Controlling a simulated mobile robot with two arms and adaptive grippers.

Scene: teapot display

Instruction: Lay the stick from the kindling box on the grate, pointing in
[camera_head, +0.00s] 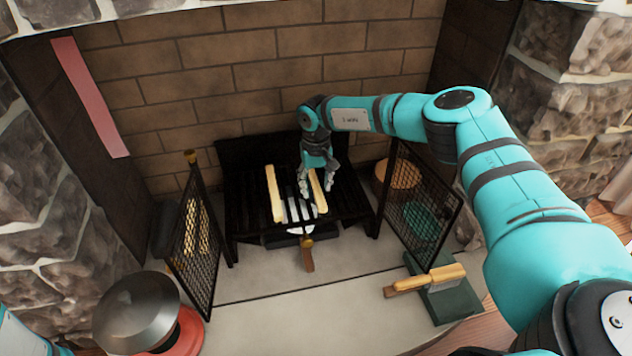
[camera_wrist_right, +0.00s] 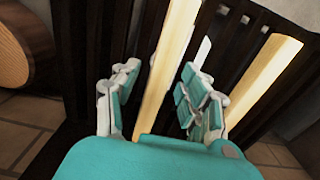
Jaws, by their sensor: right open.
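The black grate (camera_head: 245,190) stands against the back brick wall. Two pale sticks lie on it, pointing inward: a left stick (camera_head: 273,195) and a right stick (camera_head: 319,192). My right gripper (camera_head: 317,186) is over the right stick. In the right wrist view, its open fingers (camera_wrist_right: 160,95) stand on both sides of this stick (camera_wrist_right: 170,65), with gaps visible. The other stick (camera_wrist_right: 262,80) lies to the right there. I cannot make out the kindling box for sure. My left gripper is out of view.
Mesh screen panels stand at the left (camera_head: 193,240) and right (camera_head: 425,205) of the grate. A metal-domed red object (camera_head: 140,315) is at the lower left. A wooden-handled brush (camera_head: 430,279) rests on a green block (camera_head: 450,304). The front hearth is mostly clear.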

